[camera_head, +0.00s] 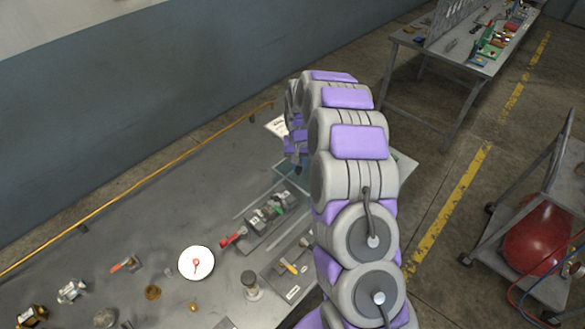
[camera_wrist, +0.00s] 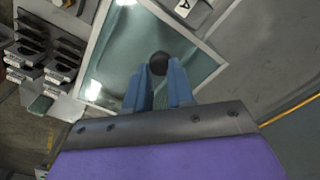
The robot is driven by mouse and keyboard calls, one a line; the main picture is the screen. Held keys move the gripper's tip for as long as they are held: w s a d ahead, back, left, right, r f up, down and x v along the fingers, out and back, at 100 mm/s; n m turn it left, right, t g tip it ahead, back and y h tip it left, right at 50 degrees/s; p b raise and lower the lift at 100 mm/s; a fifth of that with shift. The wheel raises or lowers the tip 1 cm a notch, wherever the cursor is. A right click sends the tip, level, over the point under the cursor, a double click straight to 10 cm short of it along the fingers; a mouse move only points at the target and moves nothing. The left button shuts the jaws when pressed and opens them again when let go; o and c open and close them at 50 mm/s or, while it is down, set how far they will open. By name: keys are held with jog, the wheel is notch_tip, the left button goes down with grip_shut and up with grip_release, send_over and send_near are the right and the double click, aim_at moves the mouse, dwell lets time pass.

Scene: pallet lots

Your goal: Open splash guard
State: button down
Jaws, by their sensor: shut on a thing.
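The splash guard is a clear pane in a light frame, seen in the wrist view (camera_wrist: 205,58). A dark round knob (camera_wrist: 158,63) shows against the pane. My gripper (camera_wrist: 158,72) has two blue fingers, one on each side of the knob, and is shut on it. In the head view the pane's edge (camera_head: 404,166) shows right of my arm, and my arm hides much of the rest. My gripper (camera_head: 298,158) shows only in part there, at the left of the arm. I cannot tell the guard's exact angle.
The grey workbench (camera_head: 120,205) holds a white dial (camera_head: 196,263), a red-handled vise (camera_head: 265,220) and several small metal parts. A second table (camera_head: 470,60) stands at the back right. A cart with a red tank (camera_head: 540,235) stands at right. Floor between them is clear.

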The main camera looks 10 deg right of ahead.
jog(key=s+f, duration=0.2)
jog(key=shift+d+f+g, duration=0.15)
jog(key=shift+f+g, duration=0.25)
jog(key=c, duration=1.2)
grip_release()
jog(key=shift+o, duration=0.9)
jog(key=shift+r, duration=0.25)
jog(key=shift+o, duration=1.1)
jog(key=r, duration=0.2)
jog(key=w+r, duration=0.1)
jog(key=r, duration=0.1)
jog(key=w+r, duration=0.1)
jog(key=r, duration=0.1)
jog(key=shift+d+r+p, duration=0.15)
jog(key=shift+d+p, duration=0.1)
jog(key=shift+p, duration=0.1)
notch_tip(320, 180, up, 12)
jog(key=r, duration=0.1)
send_over(301, 179)
jog(key=w, duration=0.2)
jog(key=shift+r+t+p, duration=0.15)
jog(key=shift+t+p, duration=0.25)
jog(key=shift+p, duration=0.05)
